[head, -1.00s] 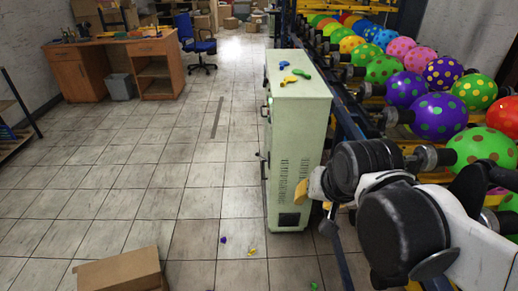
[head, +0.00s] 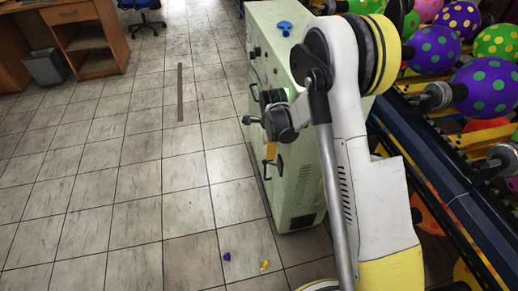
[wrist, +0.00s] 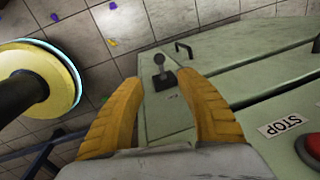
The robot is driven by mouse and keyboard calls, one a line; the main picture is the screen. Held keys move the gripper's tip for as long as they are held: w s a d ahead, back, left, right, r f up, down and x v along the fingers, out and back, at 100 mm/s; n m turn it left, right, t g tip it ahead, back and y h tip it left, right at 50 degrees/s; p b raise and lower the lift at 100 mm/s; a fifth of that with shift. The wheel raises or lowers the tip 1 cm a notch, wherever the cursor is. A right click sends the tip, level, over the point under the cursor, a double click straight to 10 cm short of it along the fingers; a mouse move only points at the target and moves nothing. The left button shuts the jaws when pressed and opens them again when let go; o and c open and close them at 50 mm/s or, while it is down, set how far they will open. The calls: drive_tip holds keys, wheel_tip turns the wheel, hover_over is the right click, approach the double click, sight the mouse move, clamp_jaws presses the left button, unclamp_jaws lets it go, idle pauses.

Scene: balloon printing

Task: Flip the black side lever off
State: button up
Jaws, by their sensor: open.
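The side lever (wrist: 160,72), a dark stick with a rounded grey knob on a dark base plate, is mounted on the pale green cabinet (wrist: 250,65). In the wrist view it appears between and just beyond the fingertips of my gripper (wrist: 160,84). The two orange fingers are spread apart with nothing held. I cannot tell the remaining distance or any contact. In the head view my arm reaches across the cabinet (head: 300,190), and an orange finger of my gripper (head: 270,153) shows beside its left face. The lever cannot be made out there.
A black handle (wrist: 183,48) sits beyond the lever. A red button (wrist: 311,146) and a STOP label (wrist: 281,127) are at the right.

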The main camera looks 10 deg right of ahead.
sight(267, 162)
drive_tip(key=f+b, duration=0.1)
drive_tip(key=f, duration=0.2)
drive_tip(key=w+f+b, duration=0.1)
drive_tip(key=f+b, duration=0.1)
drive_tip(key=f, duration=0.2)
drive_tip(key=f+b, duration=0.1)
drive_tip(key=f, duration=0.3)
drive_tip(key=shift+w+d+f, duration=0.1)
drive_tip(key=shift+w, duration=0.3)
drive_tip(key=shift+c, duration=0.6)
clamp_jaws()
